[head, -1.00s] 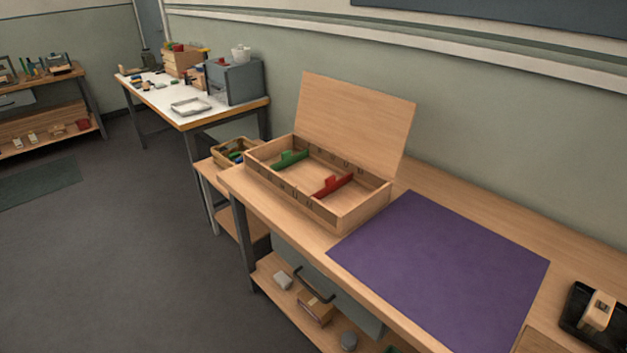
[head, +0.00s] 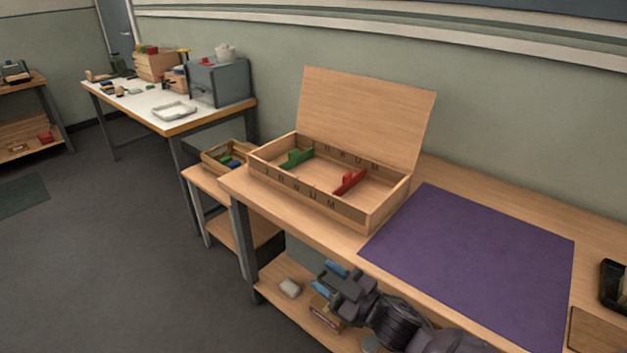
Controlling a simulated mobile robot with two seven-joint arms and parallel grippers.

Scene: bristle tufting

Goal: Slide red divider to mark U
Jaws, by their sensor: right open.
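The red divider (head: 349,181) stands in the right part of an open wooden box (head: 385,212) on the workbench. Dark letters, including a U and an M, run along the box's front wall, and more show along its back wall. The divider's front end is near the U and M; I cannot tell exactly which mark it lines up with. A green divider (head: 296,158) stands further left in the box. My right gripper (head: 326,280), with blue fingertips, is open and empty, in front of the bench and below the box. My left gripper is out of view.
The box's lid (head: 366,115) stands raised at its back. A purple mat (head: 480,250) lies clear right of the box. A small wooden tray (head: 222,160) with coloured pieces is left of it. The bench's front edge lies between my right gripper and the box.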

